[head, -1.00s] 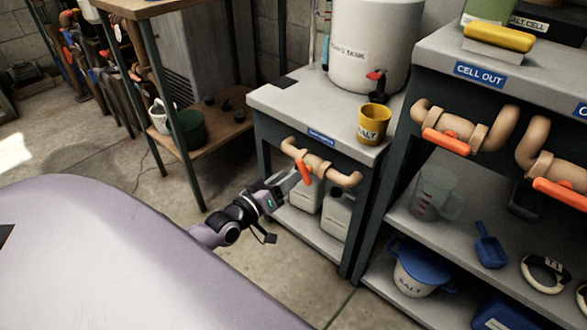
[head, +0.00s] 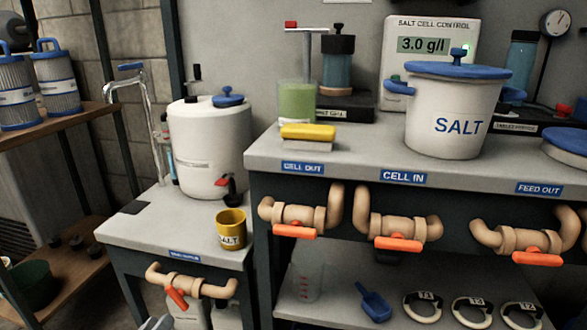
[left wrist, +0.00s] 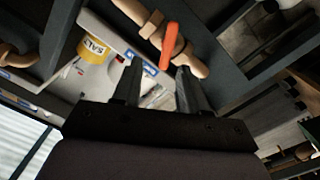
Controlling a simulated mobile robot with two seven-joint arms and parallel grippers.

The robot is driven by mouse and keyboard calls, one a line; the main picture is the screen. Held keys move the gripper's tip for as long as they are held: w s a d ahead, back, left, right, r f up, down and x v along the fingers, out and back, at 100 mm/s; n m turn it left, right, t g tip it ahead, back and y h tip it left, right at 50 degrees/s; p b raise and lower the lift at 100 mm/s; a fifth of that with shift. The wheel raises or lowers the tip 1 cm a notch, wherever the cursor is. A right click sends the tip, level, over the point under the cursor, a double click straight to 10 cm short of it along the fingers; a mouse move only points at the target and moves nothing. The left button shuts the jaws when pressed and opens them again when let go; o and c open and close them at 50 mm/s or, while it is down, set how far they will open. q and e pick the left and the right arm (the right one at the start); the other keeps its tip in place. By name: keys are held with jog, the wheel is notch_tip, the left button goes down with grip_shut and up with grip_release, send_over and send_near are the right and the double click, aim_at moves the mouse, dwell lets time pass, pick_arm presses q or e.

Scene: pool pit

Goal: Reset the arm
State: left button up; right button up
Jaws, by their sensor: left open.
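My left gripper (left wrist: 157,88) is open in the left wrist view, its two dark fingers apart with nothing held between them. Beyond the fingertips is the orange handle (left wrist: 170,45) of a tan pipe valve. In the head view only a small part of my left gripper (head: 157,323) shows at the bottom edge, just below that valve's orange handle (head: 177,299). The handle hangs slanted from the tan pipe (head: 205,288) under the low counter. I cannot tell whether the fingers touch it. My right gripper is not in view.
A yellow salt cup (head: 231,229) and a white tank (head: 208,150) stand on the low counter (head: 150,225). To the right, a higher bench (head: 350,158) carries a salt bucket (head: 450,120). Several more orange-handled valves (head: 398,243) stick out below its edge.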

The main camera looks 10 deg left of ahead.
pick_arm(q)
jog(key=s+d+r+m+g+h, duration=0.1)
jog(key=s+d+m+g, duration=0.2)
jog(key=d, duration=0.4)
jog(key=s+d+r+m+g+h, duration=0.1)
jog(key=s+d+m, duration=0.1)
jog(key=s+d, duration=0.45)
jog(key=s+d+r+m+g+h, duration=0.1)
jog(key=s+d+m+g+h, duration=0.15)
jog(key=d, duration=0.55)
jog(key=s+a+r+y+p, duration=0.2)
jog(key=r+p, duration=0.5)
jog(key=p, duration=0.7)
jog(key=s+a+r+y+p, duration=0.2)
jog(key=a+r+p, duration=0.3)
jog(key=p, duration=0.8)
notch_tip(320, 180, up, 3)
jog(key=shift+s+f+g+p, duration=0.15)
jog(key=shift+s+g+p, duration=0.2)
jog(key=shift+s, duration=0.2)
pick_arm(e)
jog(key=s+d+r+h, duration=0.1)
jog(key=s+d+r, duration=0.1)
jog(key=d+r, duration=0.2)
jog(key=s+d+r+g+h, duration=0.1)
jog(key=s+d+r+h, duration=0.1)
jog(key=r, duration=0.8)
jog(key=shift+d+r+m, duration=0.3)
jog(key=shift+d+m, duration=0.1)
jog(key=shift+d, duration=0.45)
